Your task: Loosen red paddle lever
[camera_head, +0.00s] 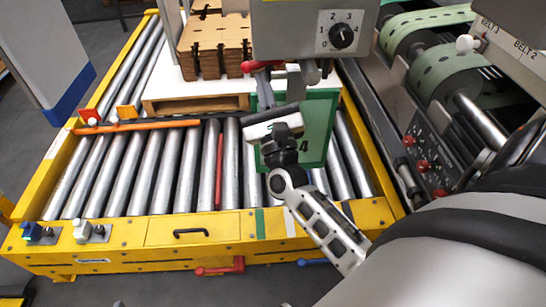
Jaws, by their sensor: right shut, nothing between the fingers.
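A small red lever (262,65) sticks out to the left below the grey control box (316,30) with a numbered dial. My right gripper (285,88) reaches up from the lower right and is shut and empty, with its tip just below the box, close to the lever. I cannot tell whether it touches the lever. Another red handle (220,269) sits low on the front of the yellow frame. My left gripper is not in view.
A yellow-framed roller conveyor (160,233) fills the middle. Brown cut boards (213,45) are stacked on a white-topped pallet behind. A green panel (318,125) stands behind my right wrist. Machinery with green rollers (440,62) crowds the right side.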

